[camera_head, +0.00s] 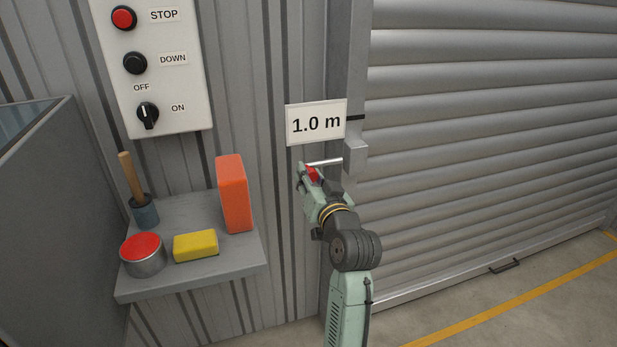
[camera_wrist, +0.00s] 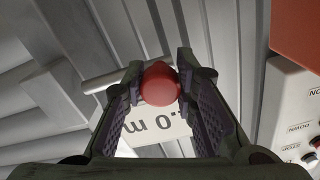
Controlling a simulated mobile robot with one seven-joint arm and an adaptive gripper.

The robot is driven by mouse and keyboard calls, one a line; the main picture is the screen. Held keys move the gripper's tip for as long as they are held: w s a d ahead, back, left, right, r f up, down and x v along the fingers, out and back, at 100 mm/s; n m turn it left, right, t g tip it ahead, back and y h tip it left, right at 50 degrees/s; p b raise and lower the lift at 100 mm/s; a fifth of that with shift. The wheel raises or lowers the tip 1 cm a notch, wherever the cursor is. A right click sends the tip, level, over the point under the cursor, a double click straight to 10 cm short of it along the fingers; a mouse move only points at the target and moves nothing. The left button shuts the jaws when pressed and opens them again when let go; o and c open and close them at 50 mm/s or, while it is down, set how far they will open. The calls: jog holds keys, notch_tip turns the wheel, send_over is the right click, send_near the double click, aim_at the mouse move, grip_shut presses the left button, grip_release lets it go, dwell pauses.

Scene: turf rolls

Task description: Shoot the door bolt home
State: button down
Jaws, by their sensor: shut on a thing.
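The door bolt is a silver rod (camera_head: 325,161) below the 1.0 m sign, with a red knob (camera_head: 312,173). The rod's right end is close to a grey block (camera_head: 355,158) on the door frame; I cannot tell whether it enters it. My gripper (camera_head: 308,177) is at the knob. In the wrist view the red knob (camera_wrist: 160,86) sits between the two fingers of my gripper (camera_wrist: 160,72), which are shut on it. The rod (camera_wrist: 102,82) runs left from behind the fingers. The bolt's mount is hidden.
The ribbed roller door (camera_head: 490,140) fills the right side. A shelf (camera_head: 195,282) at left holds a red tin (camera_head: 142,254), a yellow sponge (camera_head: 195,246), an orange block (camera_head: 234,195) and a wooden-handled brush (camera_head: 142,195). A control box (camera_head: 165,95) hangs above it.

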aim_at(326, 165)
jog(key=d, duration=0.1)
jog(key=w+d, duration=0.1)
jog(key=d, duration=0.3)
jog(key=shift+w+r+b, duration=0.1)
jog(key=shift+w+b, duration=0.2)
jog(key=shift+b, duration=0.1)
jog(key=c, duration=1.3)
grip_release()
jog(key=v, duration=1.2)
